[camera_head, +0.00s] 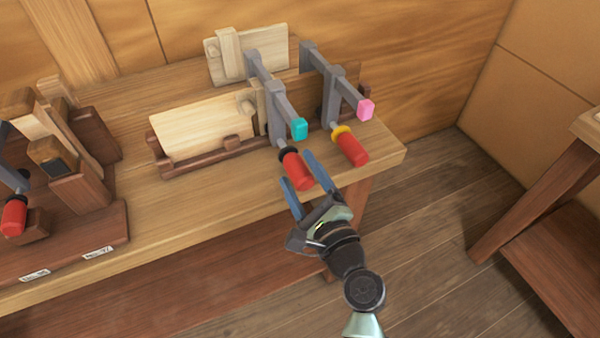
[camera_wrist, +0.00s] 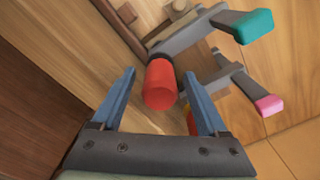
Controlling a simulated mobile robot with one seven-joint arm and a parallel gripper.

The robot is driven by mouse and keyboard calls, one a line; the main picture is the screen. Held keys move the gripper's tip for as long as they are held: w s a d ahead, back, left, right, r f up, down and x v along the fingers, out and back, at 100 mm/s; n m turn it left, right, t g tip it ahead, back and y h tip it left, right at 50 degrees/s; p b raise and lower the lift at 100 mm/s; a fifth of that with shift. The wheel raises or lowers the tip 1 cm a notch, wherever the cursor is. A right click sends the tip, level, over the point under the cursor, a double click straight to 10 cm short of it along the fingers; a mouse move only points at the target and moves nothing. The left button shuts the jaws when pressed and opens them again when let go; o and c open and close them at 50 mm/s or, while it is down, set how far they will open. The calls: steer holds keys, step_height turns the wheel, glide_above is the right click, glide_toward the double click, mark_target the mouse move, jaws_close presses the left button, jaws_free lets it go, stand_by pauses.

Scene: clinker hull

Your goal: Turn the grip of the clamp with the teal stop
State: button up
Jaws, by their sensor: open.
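The clamp with the teal stop (camera_head: 299,129) is a grey bar clamp at the bench's right part, holding pale wood. Its red grip (camera_head: 296,170) hangs below a black collar and points toward me. My gripper (camera_head: 296,173) is open, with its two blue fingers on either side of the red grip. In the wrist view the red grip (camera_wrist: 160,84) lies between my fingers (camera_wrist: 165,88), with space visible on both sides. I cannot tell whether either finger touches it. The teal stop (camera_wrist: 254,26) shows at the upper right there.
A second clamp with a pink stop (camera_head: 366,110), yellow collar and red grip (camera_head: 351,148) stands close on the right. A third red grip (camera_head: 14,215) is at the far left. The bench (camera_head: 215,200) is clear in front of the pale board (camera_head: 203,122).

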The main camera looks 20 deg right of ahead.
jaws_close()
stand_by(0.4)
steer(key=shift+b, duration=0.3)
steer(key=n+b, duration=0.1)
steer(key=n, duration=0.1)
steer(key=n+b, duration=0.2)
steer(key=shift+f+n, duration=0.2)
steer(key=shift+n, duration=0.1)
steer(key=shift+r+n+b, duration=0.15)
steer(key=shift+n+b, duration=1.45)
steer(key=shift+n, duration=0.3)
steer(key=shift+r, duration=0.1)
